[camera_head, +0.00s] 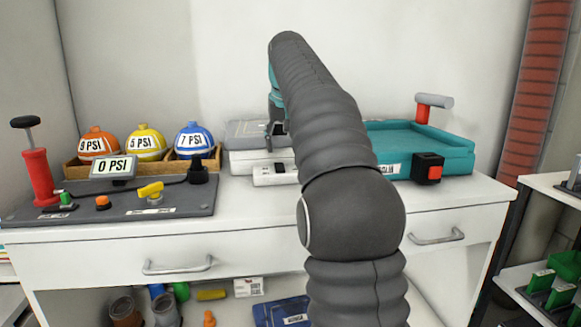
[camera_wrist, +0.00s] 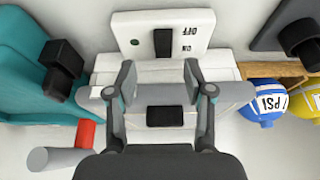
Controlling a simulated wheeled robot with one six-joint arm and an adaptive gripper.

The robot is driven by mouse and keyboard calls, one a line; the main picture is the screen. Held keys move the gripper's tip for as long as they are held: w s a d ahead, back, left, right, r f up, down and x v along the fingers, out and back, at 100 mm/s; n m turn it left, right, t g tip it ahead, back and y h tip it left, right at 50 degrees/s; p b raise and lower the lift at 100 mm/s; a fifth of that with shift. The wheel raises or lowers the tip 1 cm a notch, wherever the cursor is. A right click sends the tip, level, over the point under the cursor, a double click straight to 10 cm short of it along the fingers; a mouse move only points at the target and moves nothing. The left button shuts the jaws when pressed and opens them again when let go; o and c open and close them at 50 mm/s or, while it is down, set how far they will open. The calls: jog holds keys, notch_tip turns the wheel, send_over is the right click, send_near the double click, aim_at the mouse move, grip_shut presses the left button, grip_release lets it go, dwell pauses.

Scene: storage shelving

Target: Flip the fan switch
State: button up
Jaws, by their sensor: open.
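A white switch box (camera_wrist: 190,20) with a black rocker (camera_wrist: 163,42) and the labels OFF and ON is at the top of the wrist view. In the head view, a low white box (camera_head: 268,178) at the front of the counter seems to be the same box; my arm partly covers that area. My gripper (camera_wrist: 161,80) is open, with its two fingers apart and nothing between them. In the wrist view the box lies beyond the fingertips, roughly centred between them. In the head view my gripper (camera_head: 277,135) is above and behind the box.
A teal tray (camera_head: 450,150) with a black-and-red block (camera_head: 428,168) and a red-and-grey handle (camera_head: 432,105) stands right. A grey panel (camera_head: 180,208) with a red pump (camera_head: 38,180) and labelled balls (camera_head: 193,140) stands left. Drawers are below.

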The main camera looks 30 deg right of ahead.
aim_at(280, 167)
jog(key=b+x, duration=0.1)
jog(key=x, duration=0.5)
jog(key=shift+w+a+f+b, duration=0.1)
jog(key=shift+w+a+b, duration=0.05)
jog(key=shift+b, duration=0.15)
grip_shut()
